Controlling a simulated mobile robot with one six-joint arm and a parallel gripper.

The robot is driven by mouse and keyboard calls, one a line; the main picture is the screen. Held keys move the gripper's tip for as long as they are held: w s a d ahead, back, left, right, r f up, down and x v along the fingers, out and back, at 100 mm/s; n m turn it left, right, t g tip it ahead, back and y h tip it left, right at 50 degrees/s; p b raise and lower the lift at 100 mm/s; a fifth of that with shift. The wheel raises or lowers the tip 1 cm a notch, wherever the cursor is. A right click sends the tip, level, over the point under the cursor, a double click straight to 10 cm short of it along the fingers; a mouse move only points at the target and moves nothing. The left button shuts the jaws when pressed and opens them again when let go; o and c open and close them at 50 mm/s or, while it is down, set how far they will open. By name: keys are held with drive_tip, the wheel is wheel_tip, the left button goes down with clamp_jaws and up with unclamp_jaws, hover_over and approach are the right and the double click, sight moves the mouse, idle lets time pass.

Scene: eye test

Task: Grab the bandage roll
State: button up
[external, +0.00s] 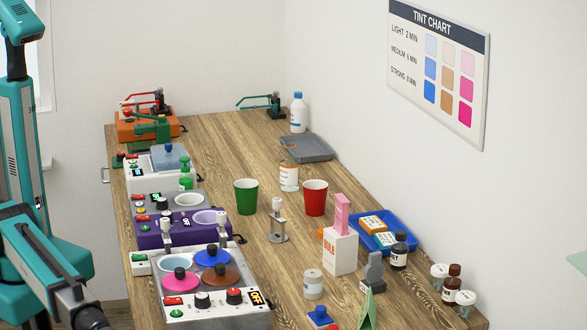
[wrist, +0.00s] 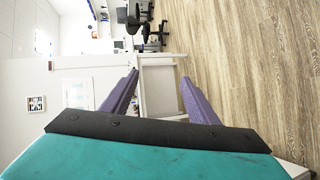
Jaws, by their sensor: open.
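A short white cylinder (external: 313,284) stands upright near the front of the wooden table in the external view. It looks most like the bandage roll, but it is small and I cannot be sure. It stands between the wax warmer and the white box. My gripper (wrist: 159,76) shows in the wrist view with its two purple fingers spread apart and nothing between them. It faces out into the room, and no bandage roll shows there. In the external view my teal arm is at the left, off the table, and its fingers are not clearly seen.
On the table (external: 240,150), a multi-pot warmer (external: 215,284) is to the roll's left. A white box (external: 340,251), grey stand (external: 374,271) and green pointed object (external: 367,309) are to its right. A blue pad (external: 320,316) lies in front. Cups and a blue tray (external: 360,222) stand behind.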

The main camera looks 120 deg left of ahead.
drive_tip(key=w+a+r+t+y+p, duration=0.2)
drive_tip(key=w+a+r+p, duration=0.3)
drive_tip(key=a, duration=0.7)
drive_tip(key=w+a+r+n+t+y+p, duration=0.15)
drive_tip(key=w+a+r+p, duration=0.35)
drive_tip(key=a, duration=0.6)
drive_tip(key=w+a+r+t+y+p, duration=0.25)
drive_tip(key=a+p, duration=0.45)
drive_tip(key=a, duration=0.5)
drive_tip(key=s+a+r+n+t+y, duration=0.2)
drive_tip(key=a+n+y, duration=0.5)
drive_tip(key=a, duration=2.6)
drive_tip(key=s+a+r+n+y+b, duration=0.15)
drive_tip(key=s+a+n, duration=0.3)
drive_tip(key=a, duration=0.75)
drive_tip(key=s+a+r+n+y, duration=0.1)
drive_tip(key=s+a+n+y, duration=0.4)
drive_tip(key=a, duration=0.6)
drive_tip(key=w+d+f+n+h+p, duration=0.1)
drive_tip(key=w+d+n+h+p, duration=0.2)
drive_tip(key=d+n, duration=0.4)
drive_tip(key=w+d+f+n+t+h+p, duration=0.1)
drive_tip(key=w+d+n+h+p, duration=0.2)
drive_tip(key=d, duration=0.9)
drive_tip(key=w+n+h, duration=0.2)
drive_tip(key=w+n, duration=0.1)
drive_tip(key=shift+w+d+n+t+h+p, duration=0.3)
drive_tip(key=shift+w+n+h, duration=0.05)
drive_tip(key=shift+w+n, duration=0.05)
